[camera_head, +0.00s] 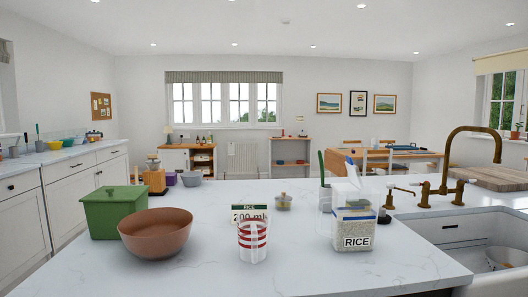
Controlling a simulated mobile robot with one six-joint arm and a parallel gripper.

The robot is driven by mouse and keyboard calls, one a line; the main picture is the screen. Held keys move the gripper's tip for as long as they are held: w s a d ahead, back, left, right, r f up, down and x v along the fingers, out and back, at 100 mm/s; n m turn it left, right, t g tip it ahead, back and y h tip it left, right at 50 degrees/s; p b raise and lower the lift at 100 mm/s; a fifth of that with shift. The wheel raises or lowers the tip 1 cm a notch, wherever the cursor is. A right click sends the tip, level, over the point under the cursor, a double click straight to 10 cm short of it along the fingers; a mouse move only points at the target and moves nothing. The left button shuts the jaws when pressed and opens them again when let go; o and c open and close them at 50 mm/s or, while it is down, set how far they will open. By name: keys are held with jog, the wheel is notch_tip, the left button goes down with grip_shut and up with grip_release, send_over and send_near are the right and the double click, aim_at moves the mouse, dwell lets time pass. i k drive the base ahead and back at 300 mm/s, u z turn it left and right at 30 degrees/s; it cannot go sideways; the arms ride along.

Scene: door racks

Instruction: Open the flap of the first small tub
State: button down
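A clear tub labelled RICE (354,229) stands upright on the white counter at the right of centre, with white grains in it and blue edging near its top. A pale, tilted piece (353,174) rises above its top; it looks like a raised flap, but I cannot tell for sure. A small card reading RICE and a ml amount (249,210) stands left of the tub, partly behind a red-and-white striped cup (252,242). My gripper is not in view.
A brown bowl (156,233) and a green lidded box (114,212) stand at the left. A small jar (283,202) and a white holder (325,199) with a green-handled tool are behind the tub. A brass tap (455,165) and sink (495,254) are at the right. The front counter is clear.

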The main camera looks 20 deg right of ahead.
aim_at(351, 167)
jog(key=u, duration=0.05)
jog(key=k, duration=0.9)
jog(key=z, duration=0.45)
jog(key=i, duration=0.65)
